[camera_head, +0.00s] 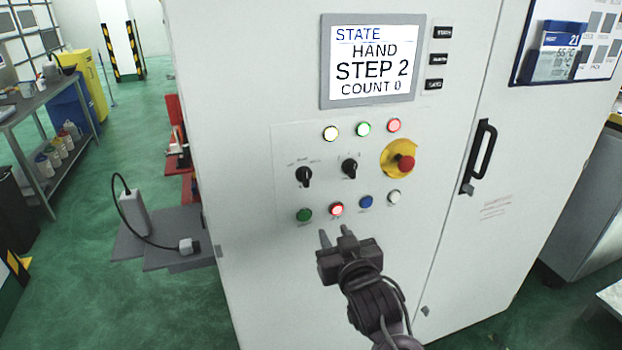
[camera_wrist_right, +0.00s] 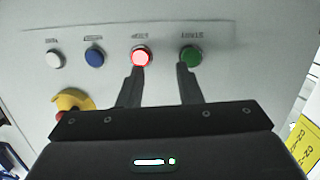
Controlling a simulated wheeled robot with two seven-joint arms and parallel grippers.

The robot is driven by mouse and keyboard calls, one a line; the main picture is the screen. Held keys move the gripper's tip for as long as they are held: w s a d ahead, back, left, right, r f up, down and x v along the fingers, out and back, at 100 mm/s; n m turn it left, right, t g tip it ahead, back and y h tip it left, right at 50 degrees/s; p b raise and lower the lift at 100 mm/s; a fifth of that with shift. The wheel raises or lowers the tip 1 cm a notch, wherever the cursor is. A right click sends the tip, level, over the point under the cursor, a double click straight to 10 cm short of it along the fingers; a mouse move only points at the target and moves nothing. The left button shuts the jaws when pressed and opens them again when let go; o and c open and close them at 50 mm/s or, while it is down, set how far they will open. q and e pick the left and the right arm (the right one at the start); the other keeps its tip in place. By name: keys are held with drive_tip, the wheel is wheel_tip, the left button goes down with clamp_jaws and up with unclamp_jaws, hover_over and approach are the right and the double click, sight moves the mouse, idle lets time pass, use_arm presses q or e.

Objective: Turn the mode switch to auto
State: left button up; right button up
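The white control cabinet carries two black rotary switches, a left one (camera_head: 303,177) and a right one (camera_head: 349,167). Their labels are too small to read, so I cannot tell which is the mode switch. The display (camera_head: 372,62) reads STATE HAND, STEP 2, COUNT 0. My right gripper (camera_head: 336,235) is open and empty, in front of the panel just below the lit red button (camera_head: 337,209). In the right wrist view its fingers (camera_wrist_right: 159,84) stand apart below the red button (camera_wrist_right: 141,57) and the green button (camera_wrist_right: 190,56). The rotary switches are not visible there. My left gripper is not in view.
A red emergency stop (camera_head: 405,163) on a yellow base sits right of the switches. Blue (camera_head: 366,202) and white (camera_head: 394,196) buttons share the lower row. A black door handle (camera_head: 481,152) projects at right.

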drive_tip(key=t+y, duration=0.1)
drive_tip(key=y, duration=0.1)
approach(307, 178)
drive_tip(key=p+x, duration=0.3)
drive_tip(key=x, duration=0.4)
drive_tip(key=shift+w+r+p, duration=0.1)
drive_tip(key=shift+w+p, duration=0.05)
drive_tip(key=shift+p, duration=0.15)
drive_tip(key=shift+w+a, duration=0.2)
drive_tip(key=shift+w, duration=0.25)
clamp_jaws()
